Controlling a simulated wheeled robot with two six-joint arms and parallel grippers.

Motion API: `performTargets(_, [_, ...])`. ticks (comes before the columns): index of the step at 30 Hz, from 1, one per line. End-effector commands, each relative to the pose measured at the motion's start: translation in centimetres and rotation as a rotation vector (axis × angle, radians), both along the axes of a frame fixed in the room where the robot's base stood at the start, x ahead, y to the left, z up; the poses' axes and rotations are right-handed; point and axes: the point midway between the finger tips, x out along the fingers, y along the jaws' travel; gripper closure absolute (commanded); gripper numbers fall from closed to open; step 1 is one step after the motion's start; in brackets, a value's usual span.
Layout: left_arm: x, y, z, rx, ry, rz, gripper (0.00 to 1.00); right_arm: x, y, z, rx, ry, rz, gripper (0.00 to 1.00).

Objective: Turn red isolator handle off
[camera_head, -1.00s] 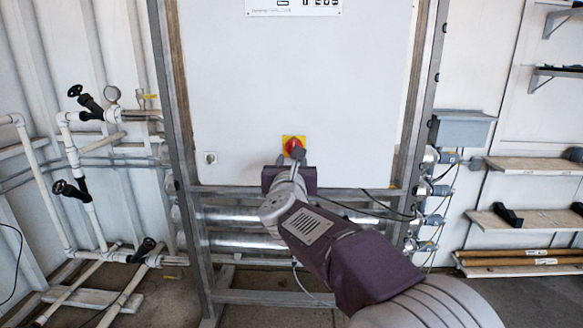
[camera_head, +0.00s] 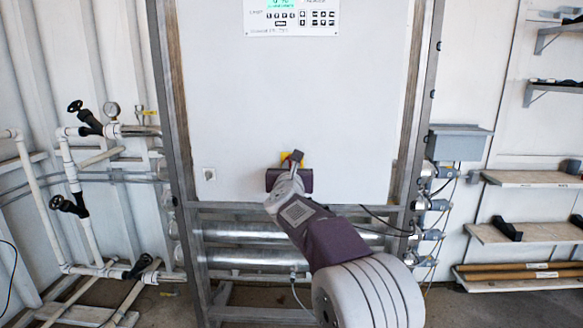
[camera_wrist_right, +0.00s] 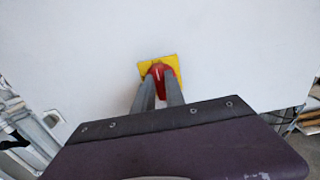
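The red isolator handle (camera_wrist_right: 159,72) sits on a yellow square plate (camera_wrist_right: 144,70) on the white cabinet front. In the head view the yellow plate (camera_head: 285,157) is mostly hidden behind my right gripper (camera_head: 292,160). In the right wrist view the two grey fingers of my right gripper (camera_wrist_right: 158,85) reach up to the handle, one on each side of it. The gap is narrow with red showing in it, and the gripper looks shut on the handle. The fingers partly hide the handle. My left gripper is not in view.
White pipes with black valves (camera_head: 66,205) stand at left. Shelves (camera_head: 525,178) and a grey box (camera_head: 458,142) are at right.

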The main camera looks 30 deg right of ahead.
Motion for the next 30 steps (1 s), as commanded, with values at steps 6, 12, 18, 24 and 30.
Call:
performTargets(6, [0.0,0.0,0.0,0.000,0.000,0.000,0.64,0.0,0.0,0.0,-0.003,0.002,0.000,1.00])
performTargets(12, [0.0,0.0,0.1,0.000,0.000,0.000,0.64,0.0,0.0,0.0,-0.043,0.027,0.000,1.00])
performTargets(18, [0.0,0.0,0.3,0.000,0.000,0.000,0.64,0.1,0.1,0.1,-0.151,0.092,-0.001,1.00])
performTargets(24, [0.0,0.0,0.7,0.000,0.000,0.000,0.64,0.1,0.2,0.1,-0.307,0.188,-0.001,1.00])
performTargets(30, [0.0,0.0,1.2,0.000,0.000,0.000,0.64,0.2,0.4,0.0,-0.469,0.289,0.000,1.00])
